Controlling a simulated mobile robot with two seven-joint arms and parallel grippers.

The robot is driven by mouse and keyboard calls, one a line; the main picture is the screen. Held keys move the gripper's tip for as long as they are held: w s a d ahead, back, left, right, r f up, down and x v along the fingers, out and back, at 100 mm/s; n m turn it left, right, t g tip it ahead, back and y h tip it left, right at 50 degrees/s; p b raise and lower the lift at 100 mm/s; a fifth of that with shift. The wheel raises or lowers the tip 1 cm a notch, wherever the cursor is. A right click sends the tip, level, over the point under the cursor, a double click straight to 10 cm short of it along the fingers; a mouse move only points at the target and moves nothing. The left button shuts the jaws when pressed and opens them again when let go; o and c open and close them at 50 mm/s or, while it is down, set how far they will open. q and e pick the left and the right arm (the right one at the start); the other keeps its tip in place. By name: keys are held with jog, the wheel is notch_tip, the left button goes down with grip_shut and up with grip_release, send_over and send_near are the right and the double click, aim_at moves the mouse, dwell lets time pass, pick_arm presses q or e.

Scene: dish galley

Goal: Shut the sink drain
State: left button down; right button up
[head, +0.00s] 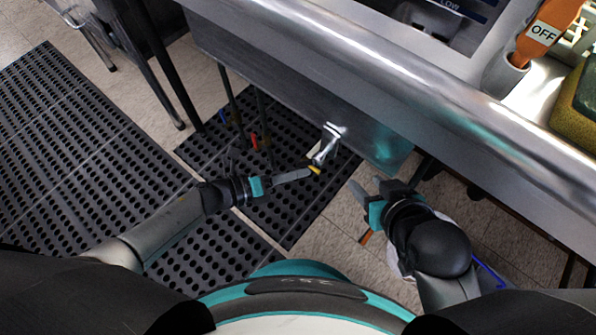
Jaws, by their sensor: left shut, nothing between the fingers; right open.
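A shiny metal drain lever (328,143) sticks out from the front of the steel sink (290,85), with a pale, yellow-tipped part at its lower end. My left gripper (308,173) is shut and empty, its fingertips right by the lever's lower end; I cannot tell whether they touch it. My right gripper (366,186) is open and empty, below and right of the lever, apart from it. The drain itself is not visible.
Black perforated mats (70,140) cover part of the tiled floor. Thin dark rods with red and blue parts (254,141) stand left of the lever. A rounded steel rim (400,80) runs above. An orange handle marked OFF (541,34) and a sponge (575,105) are upper right.

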pick_arm(q)
jog(key=shift+w+a+r+m+y+p, duration=0.4)
jog(key=shift+a+r+m+y+p, duration=0.25)
jog(key=shift+m+p, duration=0.4)
pick_arm(e)
jog(key=s+d+g+h, duration=0.2)
jog(key=s+d+g, duration=0.2)
pick_arm(q)
jog(key=shift+w+a+r+m+t+y+p, duration=0.3)
jog(key=shift+r+m+y+p, duration=0.35)
jog(key=shift+p, duration=0.45)
jog(key=shift+w+a+r+m+t+y+p, duration=0.2)
jog(key=shift+a+r+m+t+y+p, duration=0.2)
jog(key=shift+r+p, duration=0.55)
jog(key=shift+w+a+r+m+t+y+p, duration=0.25)
jog(key=shift+r+m+y+p, duration=0.3)
jog(key=shift+p, duration=0.65)
pick_arm(e)
jog(key=s+f+g, duration=0.1)
jog(key=s+f, duration=0.2)
jog(key=f, duration=0.9)
jog(key=shift+s+d+f+g, duration=0.15)
jog(key=shift+d+f+g, duration=0.05)
jog(key=shift+d+g, duration=0.2)
jog(key=shift+f, duration=0.1)
pick_arm(q)
jog(key=shift+f, duration=0.1)
pick_arm(e)
jog(key=shift+f, duration=0.1)
